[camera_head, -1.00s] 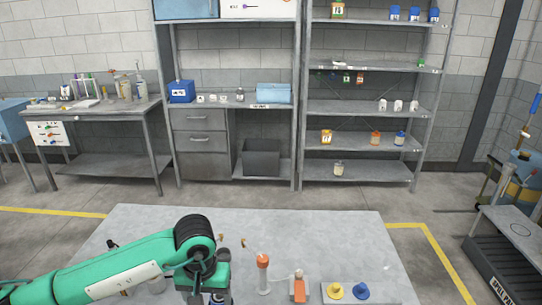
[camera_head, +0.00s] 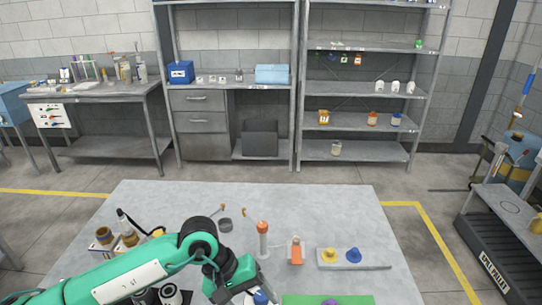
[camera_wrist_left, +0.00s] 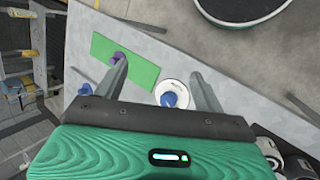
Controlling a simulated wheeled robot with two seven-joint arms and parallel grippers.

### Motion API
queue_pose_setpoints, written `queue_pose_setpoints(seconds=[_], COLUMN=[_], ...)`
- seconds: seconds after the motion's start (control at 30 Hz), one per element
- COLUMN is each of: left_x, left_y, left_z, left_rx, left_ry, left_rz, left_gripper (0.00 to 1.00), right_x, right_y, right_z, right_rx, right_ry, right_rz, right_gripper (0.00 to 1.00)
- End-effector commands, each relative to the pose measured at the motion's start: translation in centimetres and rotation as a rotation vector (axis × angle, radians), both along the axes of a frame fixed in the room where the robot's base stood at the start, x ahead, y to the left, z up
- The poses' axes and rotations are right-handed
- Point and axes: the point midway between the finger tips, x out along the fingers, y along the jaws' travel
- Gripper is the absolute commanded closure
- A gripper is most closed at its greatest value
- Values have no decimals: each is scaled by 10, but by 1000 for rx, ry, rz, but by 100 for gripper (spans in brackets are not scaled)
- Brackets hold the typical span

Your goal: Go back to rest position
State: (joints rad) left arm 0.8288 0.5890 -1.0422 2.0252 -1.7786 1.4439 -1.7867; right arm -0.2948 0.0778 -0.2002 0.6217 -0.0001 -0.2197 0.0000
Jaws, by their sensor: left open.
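My left gripper (camera_wrist_left: 160,72) is open, with its two fingers spread and nothing clamped between them. In the left wrist view a white round piece with a blue knob (camera_wrist_left: 173,97) shows between and beyond the fingers. In the head view my left gripper (camera_head: 250,296) is low at the near edge of the grey table (camera_head: 165,205), beside a blue-topped piece (camera_head: 261,298). Its fingertips are largely hidden there. My right gripper is in neither view.
A green mat (camera_head: 300,300) with a purple knob (camera_head: 330,302) lies right of the gripper. An orange-topped dispenser (camera_head: 263,240), an orange-and-white bottle (camera_head: 296,252) and a tray with yellow and blue pieces (camera_head: 375,265) stand farther back. Brown-topped jars (camera_head: 104,236) stand left of my arm.

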Motion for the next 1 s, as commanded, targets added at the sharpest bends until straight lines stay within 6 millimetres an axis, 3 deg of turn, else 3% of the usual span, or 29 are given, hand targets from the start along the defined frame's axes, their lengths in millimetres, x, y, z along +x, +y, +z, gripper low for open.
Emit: queue_pose_setpoints(seconds=[0.17, 0.3, 0.47, 0.6, 0.73, 0.87, 0.97, 1.0], left_x=[-32, -52, -50, -28, 2, 32, 50, 55], left_y=[-53, -91, -102, -85, -51, -5, 33, 48], left_z=[27, 76, 138, 180, 198, 189, 165, 152], left_rx=[-297, -604, -931, -1182, -1392, -1581, -1719, 1653], left_ry=[199, 477, 861, 1239, 1615, 2008, 2317, -2279], left_rz=[132, 303, 518, 711, 882, 1047, 1165, -1127], left_gripper=[29, 29, 29, 29, 29, 29, 29, 29], right_x=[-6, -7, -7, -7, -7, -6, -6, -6], right_y=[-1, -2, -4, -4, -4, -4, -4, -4], right_z=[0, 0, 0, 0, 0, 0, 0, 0], right_rx=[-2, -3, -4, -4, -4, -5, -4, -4], right_ry=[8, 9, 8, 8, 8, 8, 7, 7], right_rz=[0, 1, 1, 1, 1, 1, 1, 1], right_gripper=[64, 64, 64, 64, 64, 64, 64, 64])
